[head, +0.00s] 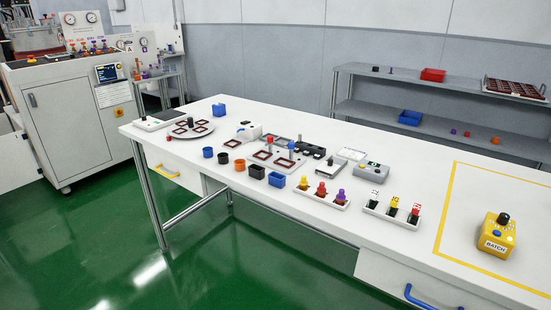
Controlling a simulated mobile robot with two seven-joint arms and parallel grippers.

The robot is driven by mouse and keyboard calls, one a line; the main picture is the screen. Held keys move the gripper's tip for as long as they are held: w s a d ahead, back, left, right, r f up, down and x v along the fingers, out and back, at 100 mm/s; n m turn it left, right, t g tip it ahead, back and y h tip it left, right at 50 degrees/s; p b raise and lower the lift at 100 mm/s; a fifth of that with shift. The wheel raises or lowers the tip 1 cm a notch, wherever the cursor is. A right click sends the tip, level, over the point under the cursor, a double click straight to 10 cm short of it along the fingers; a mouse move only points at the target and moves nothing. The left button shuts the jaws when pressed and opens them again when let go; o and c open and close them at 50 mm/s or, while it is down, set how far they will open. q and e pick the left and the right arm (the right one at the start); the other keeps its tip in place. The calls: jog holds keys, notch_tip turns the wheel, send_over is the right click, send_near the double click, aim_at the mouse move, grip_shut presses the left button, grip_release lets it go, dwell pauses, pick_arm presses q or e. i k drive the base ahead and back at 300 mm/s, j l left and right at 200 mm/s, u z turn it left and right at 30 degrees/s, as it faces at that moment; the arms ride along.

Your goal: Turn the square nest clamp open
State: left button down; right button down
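A light grey fixture plate (277,170) lies mid-table, with brown square frames (284,162) on it. A grey round plate (205,132) at the table's left also carries brown square frames and a black knob (190,122). Neither of my grippers is in view.
Blue, black and orange cups (256,171) stand along the front of the table. Trays of coloured knobs (321,189) sit right of them. A yellow BATCH box (495,236) stands inside a yellow outline. The table's (420,180) back right is clear.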

aim_at(270, 139)
jog(key=i+j+z, duration=0.1)
jog(key=i+j, duration=0.25)
jog(key=j, duration=0.3)
jog(key=i+j+z, duration=0.15)
jog(key=i+j, duration=0.2)
jog(key=j, duration=0.3)
jog(key=z, duration=0.05)
